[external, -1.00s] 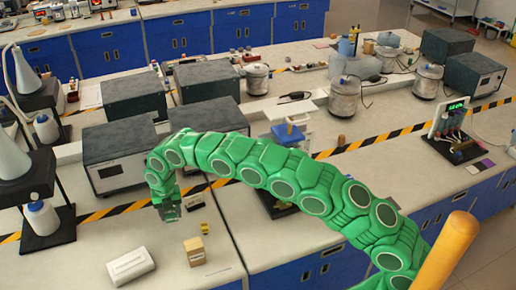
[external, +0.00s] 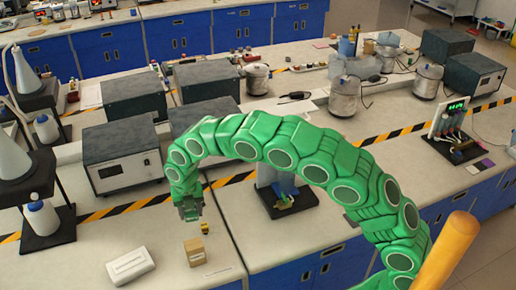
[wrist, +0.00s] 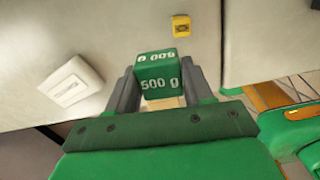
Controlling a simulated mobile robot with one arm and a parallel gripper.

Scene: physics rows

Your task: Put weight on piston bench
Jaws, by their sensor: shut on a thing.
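A green block weight marked "500 g" (wrist: 158,72) sits between the two grey fingers of my gripper (wrist: 160,88) in the wrist view. The gripper is shut on it. In the external view my gripper (external: 190,210) points down above the near bench, left of the piston bench. The weight cannot be made out clearly there. What looks like the piston bench (external: 286,203) has a black base, a clear body and a small yellow-green part. My arched arm hides its top.
A small yellow object (external: 204,227), a cardboard box (external: 194,252) and a white box (external: 130,266) lie near the gripper. A grey instrument box (external: 122,155) stands behind it. A black stand with a white bottle (external: 42,218) is at left. Bare benchtop lies at front left.

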